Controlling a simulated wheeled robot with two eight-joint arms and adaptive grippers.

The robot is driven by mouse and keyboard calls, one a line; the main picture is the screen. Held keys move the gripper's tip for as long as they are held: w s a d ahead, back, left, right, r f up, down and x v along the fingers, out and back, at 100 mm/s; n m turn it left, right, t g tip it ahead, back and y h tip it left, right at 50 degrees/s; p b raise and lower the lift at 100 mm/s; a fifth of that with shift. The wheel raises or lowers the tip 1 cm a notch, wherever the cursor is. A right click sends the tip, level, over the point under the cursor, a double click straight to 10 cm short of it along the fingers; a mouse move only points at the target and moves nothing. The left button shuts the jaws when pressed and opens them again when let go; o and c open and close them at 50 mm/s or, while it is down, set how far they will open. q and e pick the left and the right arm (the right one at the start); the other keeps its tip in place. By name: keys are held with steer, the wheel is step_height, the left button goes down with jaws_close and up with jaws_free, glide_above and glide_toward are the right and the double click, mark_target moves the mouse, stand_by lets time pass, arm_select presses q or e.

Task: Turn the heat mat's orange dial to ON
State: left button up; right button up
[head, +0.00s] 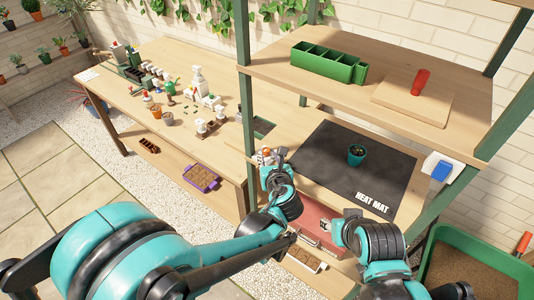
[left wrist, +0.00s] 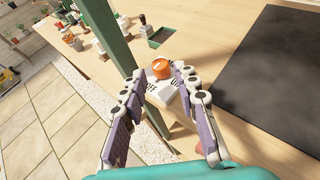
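The orange dial (left wrist: 161,69) sits on a white block with dark lettering, OFF near the left finger and a partly hidden label at the right. The block is at the left edge of the shelf, beside the black heat mat (head: 340,165). My left gripper (left wrist: 157,77) is open, with its fingertips on either side of the dial; whether they touch it I cannot tell. In the head view my left gripper (head: 267,158) partly hides the dial. My right gripper (head: 325,226) is low by the shelf's front edge; its fingers are too small to read.
A green shelf post (left wrist: 112,35) rises close to the left of the dial. A blue switch on a white plate (head: 440,170) is at the shelf's right. A red box (head: 310,222) lies below.

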mark_target(267, 150)
arm_select(q)
steer(key=b+x, duration=0.1)
steer(key=x, duration=0.3)
steer(key=shift+w+f, duration=0.1)
steer(key=shift+w, duration=0.1)
jaws_close()
